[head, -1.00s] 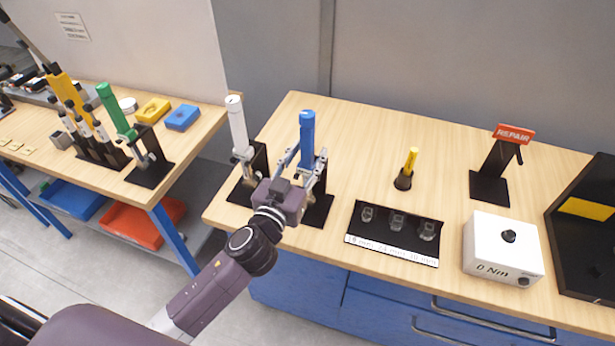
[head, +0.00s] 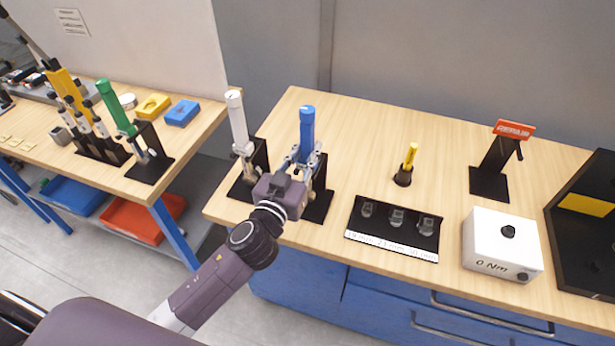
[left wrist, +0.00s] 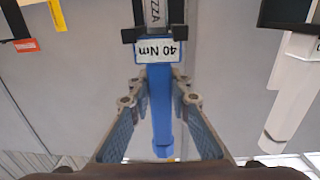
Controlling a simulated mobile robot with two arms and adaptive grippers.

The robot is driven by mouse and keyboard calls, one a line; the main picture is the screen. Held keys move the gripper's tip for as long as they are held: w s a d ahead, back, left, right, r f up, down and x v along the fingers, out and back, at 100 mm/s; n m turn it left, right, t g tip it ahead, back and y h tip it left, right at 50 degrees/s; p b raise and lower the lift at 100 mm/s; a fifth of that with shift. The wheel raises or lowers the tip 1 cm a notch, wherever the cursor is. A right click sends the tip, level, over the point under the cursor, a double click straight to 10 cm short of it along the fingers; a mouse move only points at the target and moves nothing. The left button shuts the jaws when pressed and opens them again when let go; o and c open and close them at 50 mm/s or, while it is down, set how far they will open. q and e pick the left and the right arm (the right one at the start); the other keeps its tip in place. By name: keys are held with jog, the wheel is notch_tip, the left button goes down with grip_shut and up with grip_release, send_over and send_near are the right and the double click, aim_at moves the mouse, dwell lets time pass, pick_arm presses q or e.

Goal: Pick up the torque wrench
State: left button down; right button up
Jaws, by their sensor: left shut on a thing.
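The blue torque wrench (head: 307,125) stands upright in its black holder (head: 318,207) on the wooden bench. In the left wrist view, the blue wrench (left wrist: 160,115) carries a label reading "40 Nm". My left gripper (head: 306,158) is shut on the wrench, one finger on each side of it, below the top of the blue handle. The gripper body hides the lower part of the wrench and part of the holder. A white torque wrench (head: 238,125) stands in its own holder just to the left. My right gripper is not in view.
To the right are a black tray with several sockets (head: 392,245), a small yellow-handled tool (head: 410,157), a white "0 Nm" box (head: 488,255), a red REPAIR sign (head: 515,129) and a black bin (head: 575,265). A green torque wrench (head: 115,108) stands on the left bench.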

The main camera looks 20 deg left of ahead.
aim_at(305, 142)
pick_arm(q)
jog(key=shift+w+r, duration=0.1)
jog(key=shift+r, duration=0.1)
jog(key=shift+r, duration=1.7)
jog(key=s+a+b, duration=0.1)
jog(key=s, duration=1.7)
jog(key=shift+a, duration=0.2)
jog(key=c, duration=2.3)
grip_release()
jog(key=shift+c, duration=0.2)
grip_shut()
